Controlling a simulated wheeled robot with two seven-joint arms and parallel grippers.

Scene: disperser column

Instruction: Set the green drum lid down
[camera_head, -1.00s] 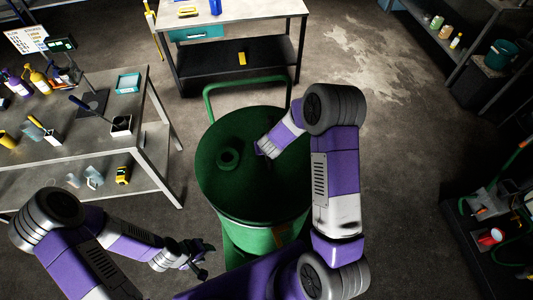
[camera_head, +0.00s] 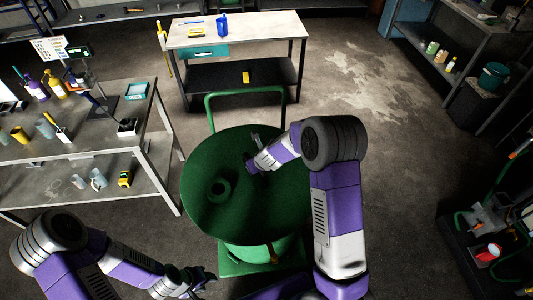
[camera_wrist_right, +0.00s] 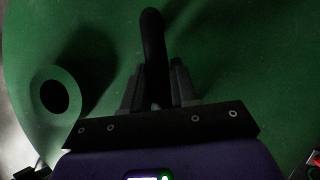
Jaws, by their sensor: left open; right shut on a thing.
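The green drum lid (camera_head: 225,215) is a round disc with a ring-shaped opening at its left side. It looks raised over the green drum (camera_head: 262,253), covering the drum's top, so I cannot see the gap between them. My right gripper (camera_head: 250,166) is shut on the lid's dark handle. In the right wrist view the gripper (camera_wrist_right: 154,92) has the handle (camera_wrist_right: 153,45) between its fingers, over the lid (camera_wrist_right: 240,60). My left gripper (camera_head: 208,278) is open and empty at the bottom, left of the drum and apart from it.
A green-railed base (camera_head: 245,94) carries the drum. A cluttered workbench (camera_head: 150,110) stands left, and another bench (camera_head: 265,30) stands behind. Shelving (camera_head: 440,50) is at the far right, a cart (camera_head: 490,225) at the right. Floor (camera_head: 395,150) is clear between the drum and the right-hand things.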

